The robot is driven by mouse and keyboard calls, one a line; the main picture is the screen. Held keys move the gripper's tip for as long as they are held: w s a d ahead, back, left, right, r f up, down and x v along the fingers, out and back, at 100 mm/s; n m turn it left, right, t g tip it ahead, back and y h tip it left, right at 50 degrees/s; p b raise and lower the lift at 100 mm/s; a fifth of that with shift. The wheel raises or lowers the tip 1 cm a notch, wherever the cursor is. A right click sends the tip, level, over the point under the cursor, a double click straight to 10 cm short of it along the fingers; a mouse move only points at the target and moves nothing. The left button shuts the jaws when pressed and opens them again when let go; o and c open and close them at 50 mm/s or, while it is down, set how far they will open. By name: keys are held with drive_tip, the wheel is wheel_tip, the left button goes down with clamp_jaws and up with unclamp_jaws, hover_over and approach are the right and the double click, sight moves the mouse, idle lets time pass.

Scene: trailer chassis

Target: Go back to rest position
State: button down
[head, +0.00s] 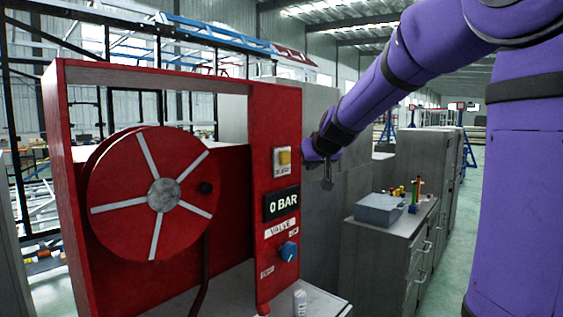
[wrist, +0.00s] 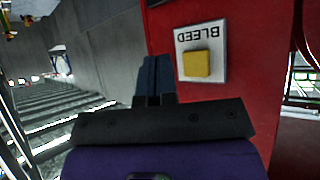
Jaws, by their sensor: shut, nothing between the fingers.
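My gripper (head: 327,181) hangs at the end of my purple arm, just right of the red panel's edge in the head view. In the wrist view its fingers (wrist: 154,75) are together, with nothing between them. They point along the panel's side, beside the yellow BLEED button (wrist: 197,65), and appear apart from it. In the head view the yellow button (head: 284,157) sits at the top of the red panel (head: 262,112). Below it are a display (head: 282,204) reading 0 BAR and a blue valve knob (head: 288,251).
A red hose reel (head: 127,190) stands in the red frame at left. A small white bottle (head: 300,303) stands at the panel's foot. A grey cabinet (head: 385,255) at right carries a grey box (head: 380,209) and small coloured items. Open floor (head: 478,190) shows farther right.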

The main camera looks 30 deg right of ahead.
drive_tip(key=s+a+f+n+g+y, duration=0.2)
drive_tip(key=s+a, duration=1)
drive_tip(key=s, duration=0.4)
drive_tip(key=s+a+f+g, duration=0.1)
drive_tip(key=s+f, duration=0.1)
drive_tip(key=s, duration=0.6)
drive_tip(key=s+a+f+g, duration=0.2)
drive_tip(key=s+f, duration=0.1)
drive_tip(key=s, duration=0.5)
drive_tip(key=shift+a+f, duration=0.25)
